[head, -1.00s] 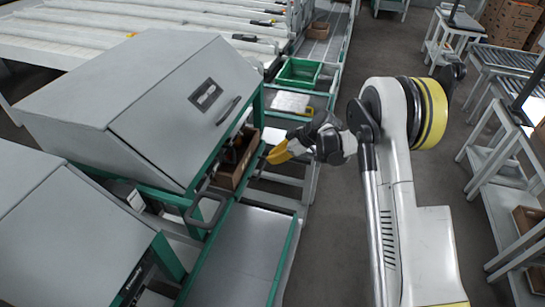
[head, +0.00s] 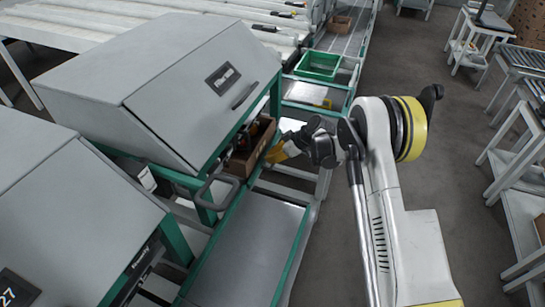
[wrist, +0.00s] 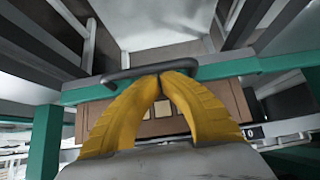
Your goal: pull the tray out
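A brown open tray (head: 243,168) with dark items in it sits in the bay under the sloped grey hood. A dark loop handle (head: 217,192) stands out from the green frame near its left end. My gripper (head: 269,158) is at the tray's right side, apart from the loop handle. In the wrist view my yellow fingers (wrist: 161,74) come together at the tips with nothing seen between them. A dark handle bar (wrist: 122,75) passes behind the fingertips; contact cannot be told. The brown tray (wrist: 235,100) shows behind the fingers, partly hidden by them.
A green crate (head: 319,66) stands on the line beyond the hood. A grey metal shelf (head: 250,250) with a green edge lies in front of the bay. Another grey hood (head: 75,215) is at left. Open floor (head: 430,165) lies to the right, with white stands beyond.

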